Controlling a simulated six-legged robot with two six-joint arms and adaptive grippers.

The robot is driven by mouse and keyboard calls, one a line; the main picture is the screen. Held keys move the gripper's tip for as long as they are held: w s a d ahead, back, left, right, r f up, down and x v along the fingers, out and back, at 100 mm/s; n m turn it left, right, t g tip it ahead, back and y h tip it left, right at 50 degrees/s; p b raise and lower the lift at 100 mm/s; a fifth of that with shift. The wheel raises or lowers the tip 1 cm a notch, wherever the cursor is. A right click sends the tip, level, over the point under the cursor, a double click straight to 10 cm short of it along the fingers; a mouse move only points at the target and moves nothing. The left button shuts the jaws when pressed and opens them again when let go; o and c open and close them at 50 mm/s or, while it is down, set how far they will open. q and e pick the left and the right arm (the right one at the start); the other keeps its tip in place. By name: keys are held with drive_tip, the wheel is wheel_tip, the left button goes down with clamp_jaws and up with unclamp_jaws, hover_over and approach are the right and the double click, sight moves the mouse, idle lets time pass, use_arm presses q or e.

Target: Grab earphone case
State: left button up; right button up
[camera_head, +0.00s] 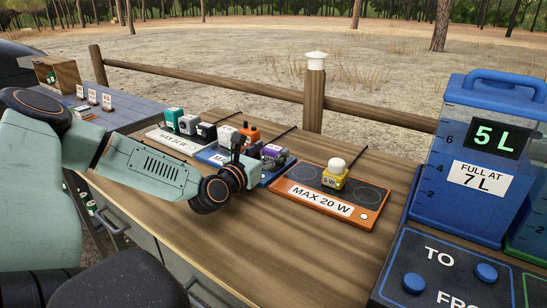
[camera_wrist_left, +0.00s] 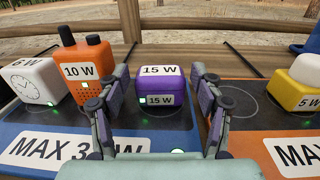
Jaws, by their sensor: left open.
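A purple and white box-like item labelled 15 W (camera_wrist_left: 159,88), possibly the earphone case, sits upright on the blue pad (camera_wrist_left: 60,135) in the left wrist view. It also shows in the head view (camera_head: 272,150), partly hidden by my gripper. My left gripper (camera_wrist_left: 160,95) is open, with one finger on each side of this item in the picture. I cannot tell whether the fingers touch it. In the head view my left gripper (camera_head: 255,156) is over the blue pad. My right gripper is not in view.
An orange radio (camera_wrist_left: 84,66) and a white clock block (camera_wrist_left: 35,80) stand left of the purple item. The orange pad (camera_head: 330,190) carries a yellow 5 W item (camera_head: 335,174). A blue water tank (camera_head: 485,150) stands at right. The wooden tabletop in front is clear.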

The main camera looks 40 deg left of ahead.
use_arm(q)
drive_tip(key=shift+c, duration=0.3)
drive_tip(key=c, duration=0.9)
drive_tip(key=shift+r, duration=0.1)
